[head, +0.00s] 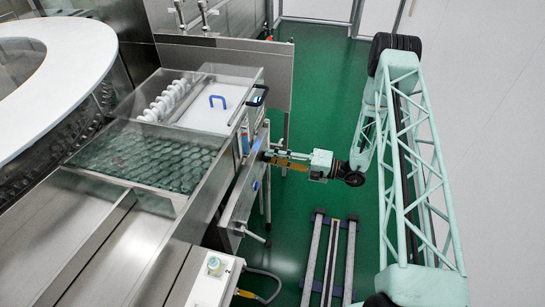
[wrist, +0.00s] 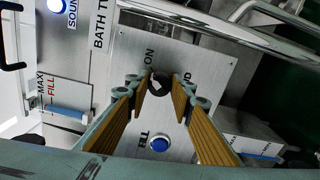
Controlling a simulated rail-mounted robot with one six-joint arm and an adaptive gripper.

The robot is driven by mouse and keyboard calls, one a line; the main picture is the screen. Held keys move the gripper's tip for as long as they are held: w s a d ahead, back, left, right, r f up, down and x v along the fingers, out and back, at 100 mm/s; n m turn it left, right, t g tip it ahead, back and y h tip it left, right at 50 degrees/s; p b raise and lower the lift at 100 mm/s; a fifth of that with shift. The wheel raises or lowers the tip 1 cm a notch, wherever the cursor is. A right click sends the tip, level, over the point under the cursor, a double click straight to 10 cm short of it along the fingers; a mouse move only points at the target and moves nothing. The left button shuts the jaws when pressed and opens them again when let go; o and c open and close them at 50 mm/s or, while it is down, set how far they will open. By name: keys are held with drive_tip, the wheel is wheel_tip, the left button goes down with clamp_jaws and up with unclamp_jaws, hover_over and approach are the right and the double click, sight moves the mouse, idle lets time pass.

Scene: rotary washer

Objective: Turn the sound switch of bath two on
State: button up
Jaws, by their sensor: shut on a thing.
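A small black rotary knob (wrist: 159,80) sits on a silver control panel in the wrist view. The word ON is printed beside it, and a partly hidden label ending in D is on its right. My gripper (head: 267,154) is at the front panel of the washer in the head view. In the wrist view its yellow-padded fingers are closed around the knob, one on each side. The fingertips cover part of the knob, so I cannot tell which way it points.
A blue push button (wrist: 159,143) is below the knob, between my fingers. A metal rail (wrist: 215,30) crosses above the panel. The green floor (head: 315,75) is open behind my arm.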

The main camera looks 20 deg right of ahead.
drive_tip(key=shift+m, duration=0.6)
drive_tip(key=o, duration=0.9)
drive_tip(key=shift+c, duration=0.2)
drive_tip(key=shift+s+d, duration=0.1)
drive_tip(key=v, duration=1.1)
drive_tip(key=shift+d, duration=0.35)
drive_tip(key=shift+s, duration=0.1)
